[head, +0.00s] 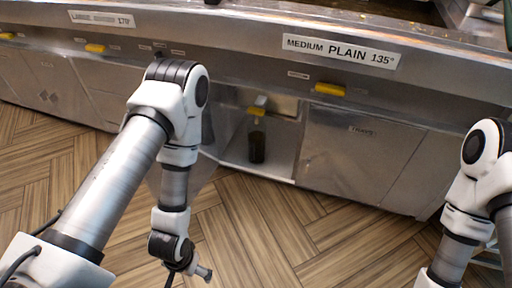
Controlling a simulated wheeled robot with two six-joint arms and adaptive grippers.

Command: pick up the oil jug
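The oil jug (257,146) stands upright inside an open cabinet bay under the fryer counter, near the picture's middle. Its lower part is dark, and a yellow part shows at its top. My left arm reaches down in front of the counter, left of the jug. Only a small part of my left gripper (204,273) shows at its lower end, low over the floor and well apart from the jug; its fingers cannot be made out. My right arm is at the right edge, and its gripper is outside the picture.
A grey door panel (186,182) stands open left of the bay, partly behind my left arm. A closed cabinet door (362,160) is right of the bay. The counter front (235,62) overhangs above, with yellow handles (330,89). The wooden floor (245,225) before the bay is clear.

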